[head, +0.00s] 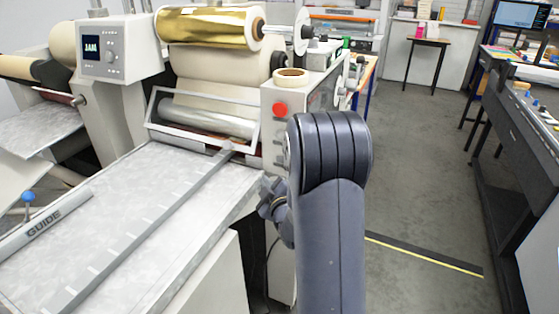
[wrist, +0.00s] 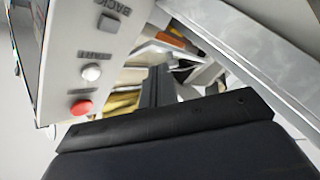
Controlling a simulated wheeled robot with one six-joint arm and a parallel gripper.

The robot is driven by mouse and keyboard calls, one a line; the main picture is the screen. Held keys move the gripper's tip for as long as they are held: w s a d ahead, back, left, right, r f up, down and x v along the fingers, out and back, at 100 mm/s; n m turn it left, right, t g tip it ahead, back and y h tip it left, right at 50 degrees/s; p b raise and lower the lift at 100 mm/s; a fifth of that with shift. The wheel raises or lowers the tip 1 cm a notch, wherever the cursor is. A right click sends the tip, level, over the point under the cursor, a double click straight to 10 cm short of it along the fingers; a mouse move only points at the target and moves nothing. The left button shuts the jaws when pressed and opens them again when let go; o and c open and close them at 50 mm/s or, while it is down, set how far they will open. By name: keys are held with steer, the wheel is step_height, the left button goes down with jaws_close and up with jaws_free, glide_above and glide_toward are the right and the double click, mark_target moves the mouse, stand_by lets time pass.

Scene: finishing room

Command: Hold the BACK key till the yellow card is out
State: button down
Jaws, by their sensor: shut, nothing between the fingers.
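The BACK key (wrist: 109,23) is a grey square key on the pale control panel in the wrist view, with its label upside down at the top edge. My gripper (wrist: 157,84) shows there as dark, narrow fingers, shut and empty. The fingers appear below and right of the key in the picture, apart from it. A yellowish patch (wrist: 122,104) shows behind the fingers; I cannot tell whether it is the yellow card. In the head view my arm hides much of the control panel, and I make out neither the key nor a card there.
A white button (wrist: 91,73) and a red button (wrist: 81,108) share the panel. In the head view, the laminator carries a gold roll (head: 208,25) and a display (head: 91,49) that seems to read JAM. Its feed table (head: 150,210) lies left; open floor (head: 420,190) lies right.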

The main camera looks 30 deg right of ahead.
mark_target(281, 160)
steer(key=shift+w+d+p, duration=0.25)
steer(key=shift+w+d, duration=0.55)
steer(key=shift+d, duration=0.25)
steer(key=shift+w+d+p, duration=0.2)
steer(key=shift+w+d, duration=0.65)
steer(key=shift+d, duration=0.25)
steer(key=shift+w+d+p, duration=0.25)
steer(key=shift+w+d, duration=0.55)
steer(key=shift+d, duration=0.25)
steer(key=shift+w+d+b, duration=0.25)
steer(key=shift+d+b, duration=0.05)
steer(key=shift+b, duration=0.2)
